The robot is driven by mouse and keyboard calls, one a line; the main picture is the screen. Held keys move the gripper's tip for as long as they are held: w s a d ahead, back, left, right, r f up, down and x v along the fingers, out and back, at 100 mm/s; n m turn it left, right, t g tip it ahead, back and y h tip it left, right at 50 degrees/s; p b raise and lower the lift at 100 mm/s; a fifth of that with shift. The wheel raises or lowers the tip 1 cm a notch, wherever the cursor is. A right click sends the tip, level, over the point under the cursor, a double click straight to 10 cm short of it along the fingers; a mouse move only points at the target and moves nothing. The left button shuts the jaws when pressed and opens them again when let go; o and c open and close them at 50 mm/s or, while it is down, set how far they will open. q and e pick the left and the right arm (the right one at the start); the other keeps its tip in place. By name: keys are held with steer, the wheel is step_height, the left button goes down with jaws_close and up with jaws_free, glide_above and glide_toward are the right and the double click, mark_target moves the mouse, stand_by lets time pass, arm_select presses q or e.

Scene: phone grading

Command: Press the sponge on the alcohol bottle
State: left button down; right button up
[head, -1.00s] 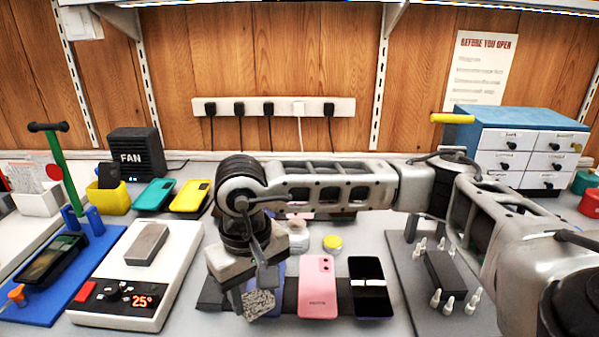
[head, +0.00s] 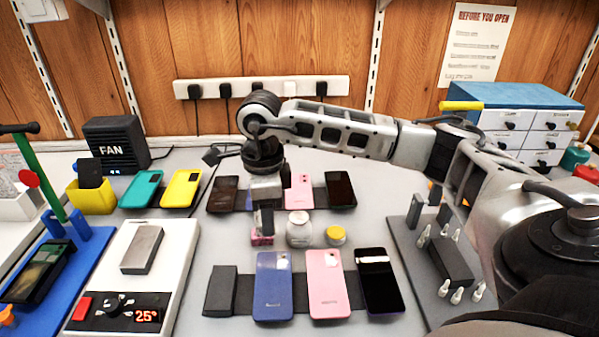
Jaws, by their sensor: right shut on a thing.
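My right gripper (head: 263,222) points down at the middle of the bench, beyond the front row of phones. It is shut on a small pinkish block (head: 262,238), which looks like the sponge; the fingers partly hide it. A squat, pale, see-through bottle with a white top (head: 299,230), apparently the alcohol bottle, stands upright just right of the sponge. The sponge is beside the bottle, not on its top. I cannot tell whether they touch. My left gripper is not in view.
A yellow-lidded jar (head: 336,236) stands right of the bottle. Front phones, blue (head: 273,287), pink (head: 327,285) and black (head: 380,282), lie on a dark strip. More phones lie behind. A heating plate (head: 142,250) is left; a holder with white pegs (head: 447,262) is right.

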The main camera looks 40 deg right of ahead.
steer(key=d+m, duration=0.3)
steer(key=m, duration=0.3)
steer(key=d+r+m+p, duration=0.1)
steer(key=d+m, duration=0.2)
steer(key=m, duration=0.3)
steer(key=w+d+m, duration=0.1)
steer(key=d+m, duration=0.2)
steer(key=m, duration=0.3)
steer(key=shift+r+m, duration=0.2)
steer(key=shift+m, duration=0.1)
step_height(320, 180, down, 3)
steer(key=b, duration=0.2)
steer(key=shift+f+b, duration=0.2)
steer(key=shift+b, duration=0.15)
steer(key=shift+f+b, duration=0.5)
steer(key=shift+f, duration=0.15)
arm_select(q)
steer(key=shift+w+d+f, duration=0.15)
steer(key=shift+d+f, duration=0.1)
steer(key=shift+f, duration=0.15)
arm_select(e)
steer(key=shift+f, duration=0.1)
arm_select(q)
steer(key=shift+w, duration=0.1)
arm_select(e)
steer(key=shift+f, duration=0.2)
